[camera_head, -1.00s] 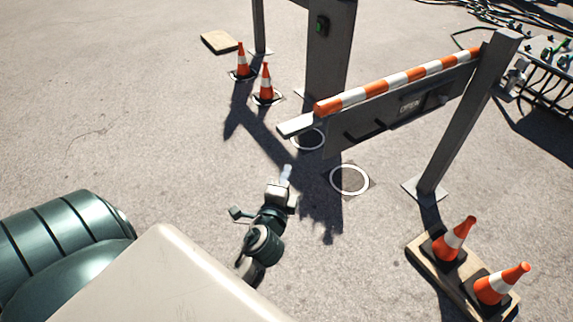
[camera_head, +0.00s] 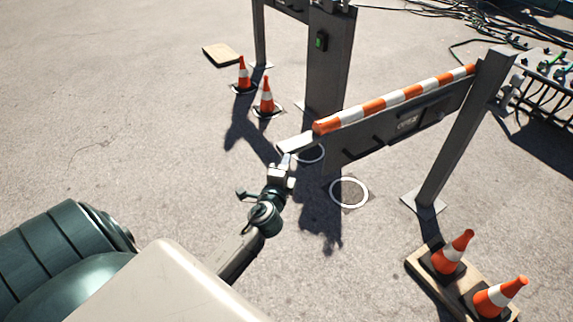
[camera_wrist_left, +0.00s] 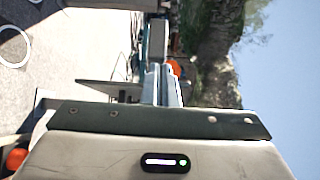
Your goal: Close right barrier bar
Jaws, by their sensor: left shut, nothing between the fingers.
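The right barrier bar (camera_head: 395,100) has an orange-and-white striped top and a dark panel with a small sign. It is hinged to the right post (camera_head: 462,135) and stands swung out toward me, its free end apart from the grey middle post (camera_head: 328,70). My right gripper is not in view.
Two cones (camera_head: 267,97) stand by the middle post. Two more cones (camera_head: 450,252) sit on a wooden board (camera_head: 425,268) at the lower right. A white ring (camera_head: 349,192) marks the ground below the bar. Cables lie at the back right. The ground at left is clear.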

